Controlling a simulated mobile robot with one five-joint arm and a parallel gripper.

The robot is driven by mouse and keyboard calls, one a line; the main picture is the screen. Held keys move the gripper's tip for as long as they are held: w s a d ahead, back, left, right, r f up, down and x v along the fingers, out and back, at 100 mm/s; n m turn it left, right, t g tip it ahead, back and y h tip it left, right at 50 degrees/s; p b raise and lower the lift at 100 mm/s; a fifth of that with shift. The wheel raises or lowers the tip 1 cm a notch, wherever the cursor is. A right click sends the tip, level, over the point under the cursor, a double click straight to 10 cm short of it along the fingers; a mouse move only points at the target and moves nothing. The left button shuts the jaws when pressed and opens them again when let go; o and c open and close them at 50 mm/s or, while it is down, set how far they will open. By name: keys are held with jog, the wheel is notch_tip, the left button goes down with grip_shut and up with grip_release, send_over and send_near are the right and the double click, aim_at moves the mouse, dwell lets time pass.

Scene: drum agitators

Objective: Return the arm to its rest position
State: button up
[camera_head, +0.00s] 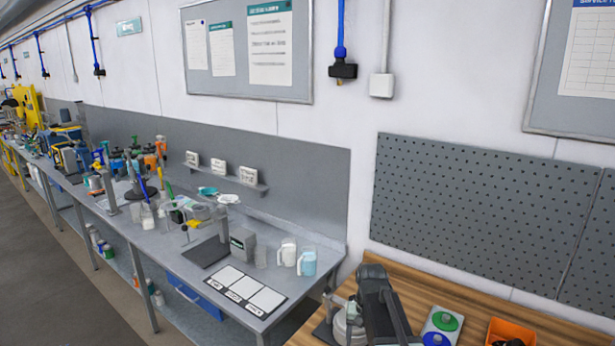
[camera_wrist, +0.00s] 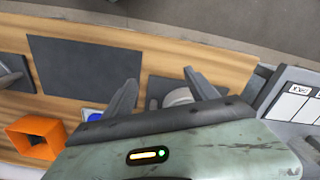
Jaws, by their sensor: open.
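My gripper (camera_wrist: 163,82) shows in the wrist view with its two dark fingers spread wide apart and nothing held between them. It is over the wooden worktop (camera_wrist: 150,43). A pale grey round object (camera_wrist: 180,98) on a dark mat shows beyond the gripper body, between the fingers, apparently below them. In the head view, my dark arm end (camera_head: 378,293) stands over the left part of the wooden worktop, beside the pale round object (camera_head: 343,328), and hides part of it. The fingertips are hard to make out there.
An orange bin (camera_head: 512,332) and a white holder with green and blue discs (camera_head: 441,321) are right of my arm. The grey bench (camera_head: 192,268) at left carries jugs, a grey box and several bottles. A large dark mat (camera_wrist: 85,70) lies bare on the worktop.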

jog(key=s+f+n+b, duration=0.2)
jog(key=s+f+b, duration=0.6)
jog(key=s+f, duration=0.2)
jog(key=shift+s+d+n, duration=0.25)
jog(key=shift+s+n, duration=0.05)
jog(key=shift+s, duration=0.25)
